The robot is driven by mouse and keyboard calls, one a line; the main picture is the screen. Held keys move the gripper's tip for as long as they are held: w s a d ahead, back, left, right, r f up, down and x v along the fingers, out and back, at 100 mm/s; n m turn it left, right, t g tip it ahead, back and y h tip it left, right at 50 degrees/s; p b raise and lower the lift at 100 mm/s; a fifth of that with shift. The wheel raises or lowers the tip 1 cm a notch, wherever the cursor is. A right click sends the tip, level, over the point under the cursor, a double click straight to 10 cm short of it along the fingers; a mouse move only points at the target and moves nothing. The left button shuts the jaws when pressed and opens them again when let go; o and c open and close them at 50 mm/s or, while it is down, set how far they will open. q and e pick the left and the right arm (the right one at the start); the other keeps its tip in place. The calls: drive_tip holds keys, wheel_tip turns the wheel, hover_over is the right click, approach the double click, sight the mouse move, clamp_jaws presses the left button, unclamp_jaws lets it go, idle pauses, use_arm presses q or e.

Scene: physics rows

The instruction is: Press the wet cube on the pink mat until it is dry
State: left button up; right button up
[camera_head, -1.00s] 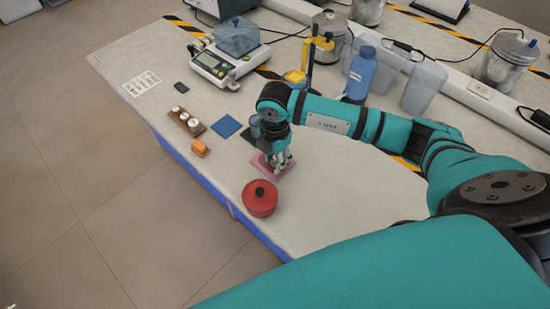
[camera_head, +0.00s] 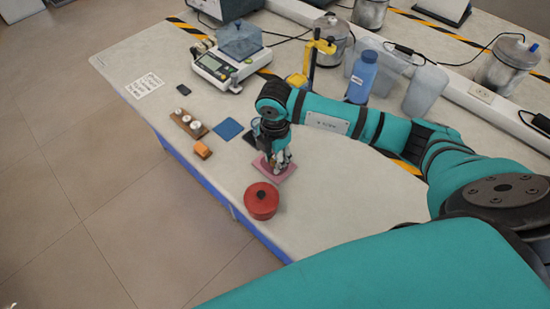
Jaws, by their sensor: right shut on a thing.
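The pink mat (camera_head: 287,175) lies flat on the bench near its front edge, behind a red lidded pot. My right gripper (camera_head: 281,161) points down over the mat and covers its middle. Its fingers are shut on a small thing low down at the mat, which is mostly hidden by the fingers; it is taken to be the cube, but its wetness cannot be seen. Whether it touches the mat cannot be told. My left gripper is not in view.
The red pot (camera_head: 261,202) stands close in front of the mat. A blue square (camera_head: 228,129), an orange block (camera_head: 203,150) and a wooden weight holder (camera_head: 187,124) lie to the left. A scale (camera_head: 224,69) and a blue bottle (camera_head: 361,77) stand farther back. Bench right of the mat is clear.

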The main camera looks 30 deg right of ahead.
drive_tip(key=shift+f+b, duration=0.45)
drive_tip(key=shift+f, duration=0.15)
idle(0.5)
drive_tip(key=shift+s+f, duration=0.1)
drive_tip(key=shift+f, duration=0.05)
idle(1.2)
drive_tip(key=shift+s+d+r+p, duration=0.1)
drive_tip(key=shift+s+r+p, duration=0.1)
drive_tip(key=shift+r+p, duration=0.55)
drive_tip(key=shift+w+r, duration=0.1)
drive_tip(key=shift+r, duration=0.05)
drive_tip(key=shift+r+p, duration=1.85)
drive_tip(key=shift+r, duration=0.55)
drive_tip(key=shift+d, duration=0.1)
